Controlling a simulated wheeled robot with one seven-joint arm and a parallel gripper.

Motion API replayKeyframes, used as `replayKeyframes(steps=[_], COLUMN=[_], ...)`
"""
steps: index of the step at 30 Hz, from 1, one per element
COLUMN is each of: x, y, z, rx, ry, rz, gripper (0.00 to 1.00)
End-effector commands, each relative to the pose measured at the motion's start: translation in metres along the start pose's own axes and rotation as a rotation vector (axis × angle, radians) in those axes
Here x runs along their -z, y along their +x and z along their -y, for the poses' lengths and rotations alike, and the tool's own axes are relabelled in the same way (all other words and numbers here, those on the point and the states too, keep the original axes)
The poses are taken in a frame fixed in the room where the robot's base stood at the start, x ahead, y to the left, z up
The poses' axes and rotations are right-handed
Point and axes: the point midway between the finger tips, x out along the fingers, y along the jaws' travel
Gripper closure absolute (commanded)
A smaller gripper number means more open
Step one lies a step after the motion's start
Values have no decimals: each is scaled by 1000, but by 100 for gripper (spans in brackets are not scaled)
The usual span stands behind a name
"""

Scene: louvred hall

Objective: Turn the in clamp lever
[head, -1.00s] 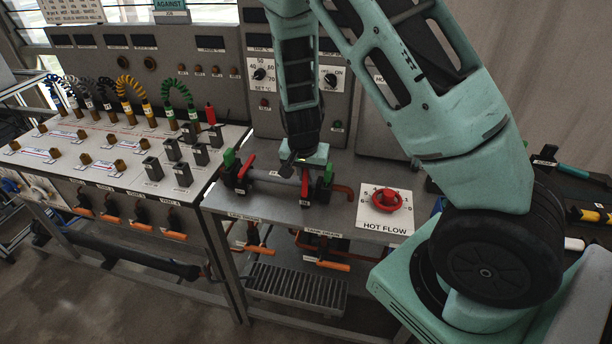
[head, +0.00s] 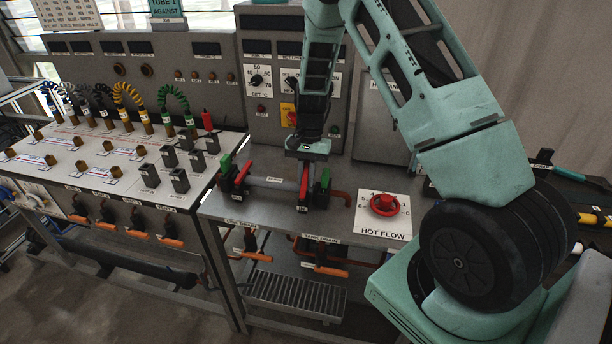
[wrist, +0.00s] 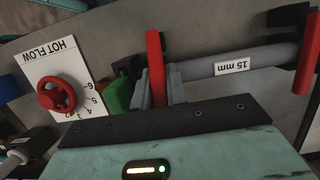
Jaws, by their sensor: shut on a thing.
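A grey tube (head: 270,182) labelled 15 mm lies between two clamps on the bench. The right-hand clamp has an upright red lever (head: 305,184) and a green part (head: 325,179). My gripper (head: 307,159) is over this clamp. In the wrist view the red lever (wrist: 155,60) stands between the grey fingers of my gripper (wrist: 157,92), shut on it. The left-hand clamp has its own red lever (head: 243,172) and green part (head: 226,163); my gripper is apart from it.
A red HOT FLOW knob (head: 384,204) on a white plate is right of the clamps; it also shows in the wrist view (wrist: 57,95). A control panel (head: 262,110) stands behind.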

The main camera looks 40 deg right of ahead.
Motion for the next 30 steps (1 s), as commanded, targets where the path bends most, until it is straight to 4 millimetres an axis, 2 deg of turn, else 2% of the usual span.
replayKeyframes(steps=[10,11,12,13,23,26,30], x=[1,1,1,1,1,1,2], y=[0,0,0,0,-3,-12,-38], z=[0,0,0,0,0,1,1], rx=[1,1,1,1,1,3,4], ry=[-1,0,0,0,0,1,-2], rz=[-1,-1,-1,-1,0,-2,-5], gripper=[100,77,66,64,64,64,64])
